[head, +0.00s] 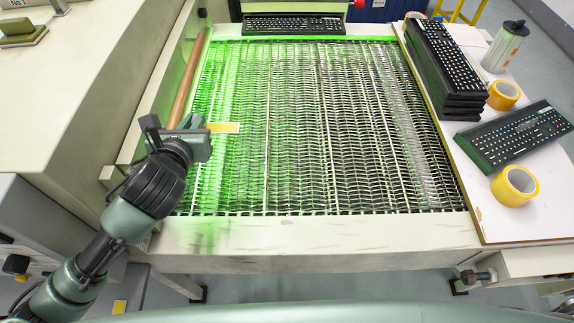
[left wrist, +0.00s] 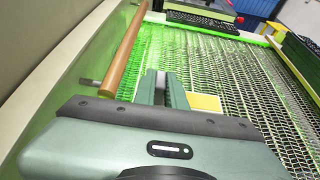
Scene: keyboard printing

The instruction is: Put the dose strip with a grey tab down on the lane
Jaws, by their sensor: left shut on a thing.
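The dose strip (head: 223,127) is a small yellow strip with a pale edge. My left gripper (head: 203,130) is shut on its left end, and the strip sticks out to the right of the jaws. The grey tab cannot be made out. The strip also shows in the left wrist view (left wrist: 204,103), just right of the fingers (left wrist: 168,90). The lane is a wire mesh belt (head: 320,120), lit green on its left side. The strip is over the left part of the belt; whether it touches the mesh I cannot tell. My right gripper is not in view.
A brown rod (head: 187,80) runs along the belt's left side. A keyboard (head: 294,24) lies across the far end. The right side table (head: 510,220) holds stacked keyboards (head: 447,65), a single keyboard (head: 515,135), yellow tape rolls (head: 514,186) and a canister (head: 505,46). The mesh is otherwise clear.

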